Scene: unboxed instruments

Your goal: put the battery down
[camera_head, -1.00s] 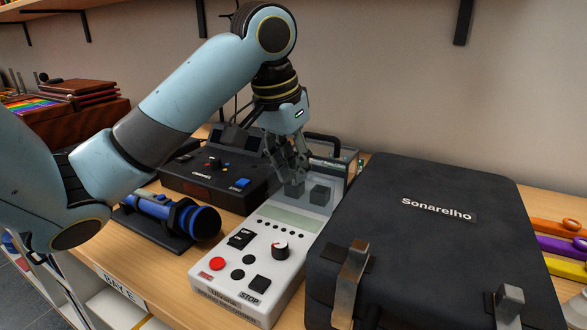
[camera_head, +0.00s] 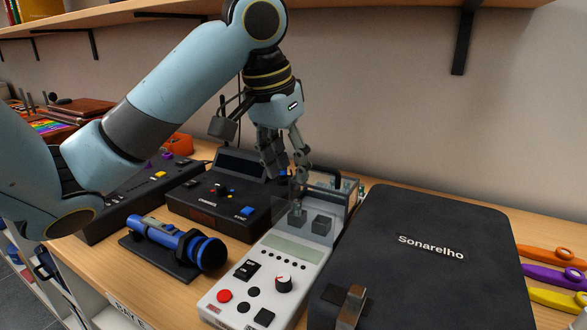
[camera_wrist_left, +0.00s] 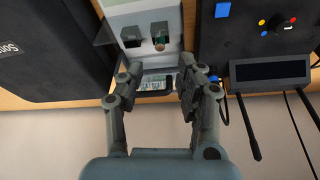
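My left gripper (camera_head: 284,172) hangs above the far end of a white instrument with a clear guard (camera_head: 318,228). In the left wrist view its two fingers (camera_wrist_left: 158,82) are apart, with nothing held between them. Two dark blocks stand behind the guard, the left block (camera_head: 297,219) and the right block (camera_head: 321,224). A small round brownish end, apparently the battery (camera_wrist_left: 159,44), shows at one block in the left wrist view, beyond the fingertips and apart from them. Most of its body is hidden. My right gripper is not in view.
A black "Sonarelho" case (camera_head: 423,280) stands close on the right. A black console (camera_head: 208,205) stands left of the white instrument, and a blue torch-like tool (camera_head: 175,242) lies on a dark stand. A shelf (camera_head: 350,17) hangs above. Free room is narrow.

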